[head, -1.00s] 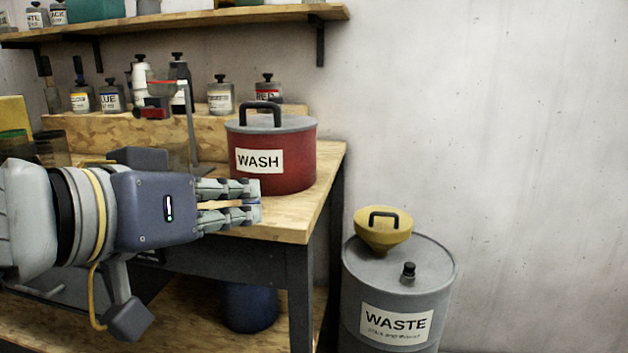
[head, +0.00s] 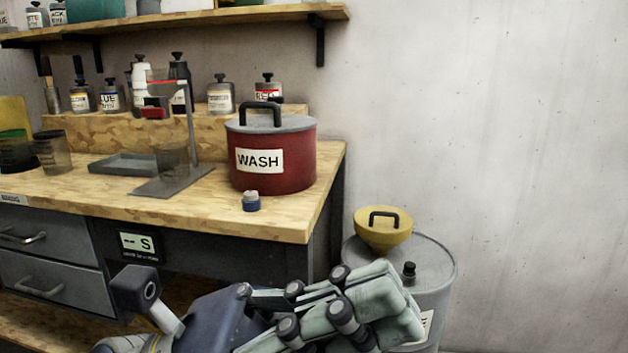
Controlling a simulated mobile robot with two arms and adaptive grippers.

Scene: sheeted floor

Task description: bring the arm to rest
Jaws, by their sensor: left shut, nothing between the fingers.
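My left gripper (head: 385,295) is low in the head view, in front of the bench's right front leg and partly over the waste drum. Its fingers point up and right, closed together with nothing visible between them. It is apart from the bench top. My right gripper is not in view.
The wooden bench (head: 90,195) carries a red WASH pot (head: 290,165), a small blue-and-white cap (head: 251,201), a stand (head: 172,187), a grey tray (head: 122,164) and cups. A grey waste drum (head: 435,270) with a yellow funnel (head: 383,232) stands right of the bench. The wall at right is bare.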

